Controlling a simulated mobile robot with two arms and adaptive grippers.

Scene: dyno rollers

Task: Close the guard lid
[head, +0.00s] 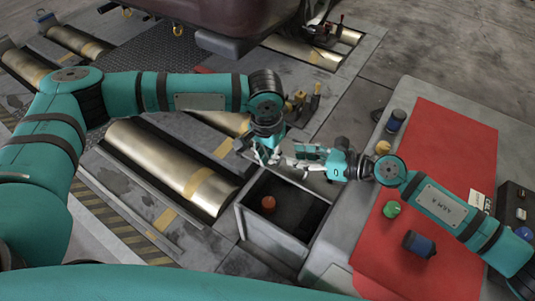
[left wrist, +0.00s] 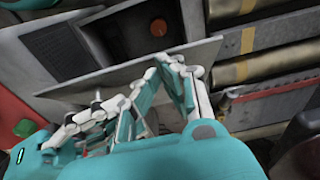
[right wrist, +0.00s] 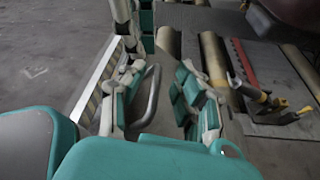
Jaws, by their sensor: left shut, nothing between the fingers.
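The open box (head: 270,228) stands below my grippers, with an orange-red knob (head: 268,203) inside; the knob also shows in the left wrist view (left wrist: 159,27). A grey plate, apparently the guard lid (left wrist: 120,76), stands raised along the box's far edge. My left gripper (head: 268,158) is shut and empty close to this plate, its fingers partly covering it. My right gripper (head: 297,160) is beside it, above the far edge. In the right wrist view its fingers (right wrist: 165,95) are apart, with a grey curved bar (right wrist: 150,100) near the left finger. Contact with the lid is unclear.
Large metal rollers (head: 165,165) lie left of the box. A vehicle body (head: 225,18) overhangs at the top.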

